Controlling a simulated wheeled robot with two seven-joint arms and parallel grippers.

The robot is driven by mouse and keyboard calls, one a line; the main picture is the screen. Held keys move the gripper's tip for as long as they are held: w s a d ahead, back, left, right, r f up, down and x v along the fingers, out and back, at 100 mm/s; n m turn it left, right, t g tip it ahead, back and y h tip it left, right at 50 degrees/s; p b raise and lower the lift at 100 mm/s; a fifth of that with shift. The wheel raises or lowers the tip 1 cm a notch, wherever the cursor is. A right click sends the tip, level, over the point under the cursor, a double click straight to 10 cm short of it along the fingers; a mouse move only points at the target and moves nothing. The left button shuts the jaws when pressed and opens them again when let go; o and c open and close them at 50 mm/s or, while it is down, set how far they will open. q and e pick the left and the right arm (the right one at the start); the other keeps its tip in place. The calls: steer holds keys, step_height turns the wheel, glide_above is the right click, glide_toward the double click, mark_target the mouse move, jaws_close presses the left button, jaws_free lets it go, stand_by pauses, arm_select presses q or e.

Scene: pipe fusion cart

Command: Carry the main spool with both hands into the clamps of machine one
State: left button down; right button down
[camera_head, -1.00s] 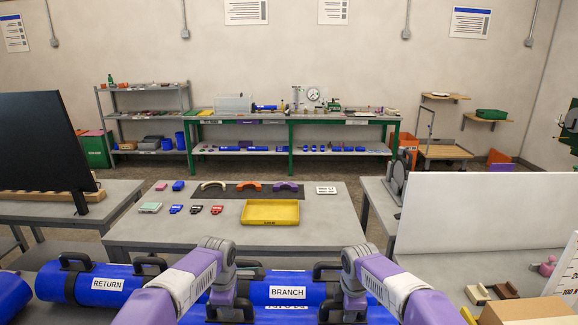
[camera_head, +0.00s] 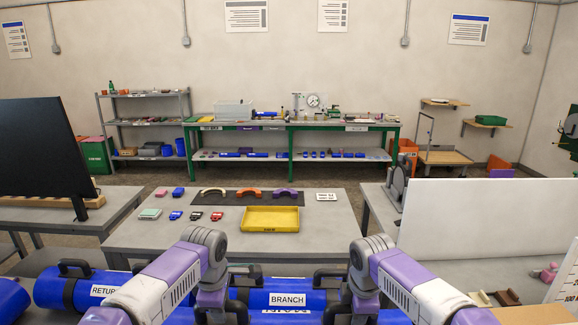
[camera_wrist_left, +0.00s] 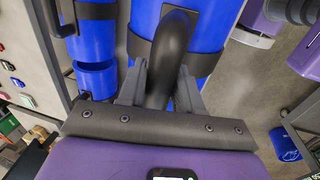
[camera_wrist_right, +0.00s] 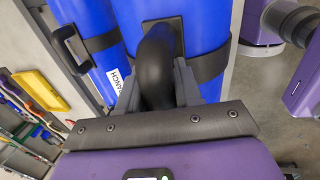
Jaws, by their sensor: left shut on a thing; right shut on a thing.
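The main spool (camera_head: 285,312) is a blue pipe with black handles, low in the head view. Only the top of its white label shows there, and my arms and the picture edge hide much of it. My left gripper (camera_head: 222,308) is shut on one black handle (camera_wrist_left: 172,55), with the blue pipe (camera_wrist_left: 215,35) behind it in the left wrist view. My right gripper (camera_head: 354,308) is shut on the other black handle (camera_wrist_right: 158,65), against the pipe (camera_wrist_right: 205,25) in the right wrist view. I cannot make out machine one's clamps.
The blue BRANCH spool (camera_head: 288,299) lies just beyond the held spool. The RETURN spool (camera_head: 75,290) lies at the left. A grey table (camera_head: 160,240) with a yellow tray (camera_head: 270,219) stands ahead. A white panel (camera_head: 490,220) and dark monitor (camera_head: 35,150) flank it.

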arm_select(q)
steer(key=shift+s+d+r, duration=0.1)
steer(key=shift+s+r, duration=0.15)
steer(key=shift+r, duration=0.4)
arm_select(e)
steer(key=shift+s+r, duration=0.25)
steer(key=shift+r, duration=0.4)
arm_select(q)
steer(key=shift+f, duration=0.15)
arm_select(e)
steer(key=shift+f, duration=0.15)
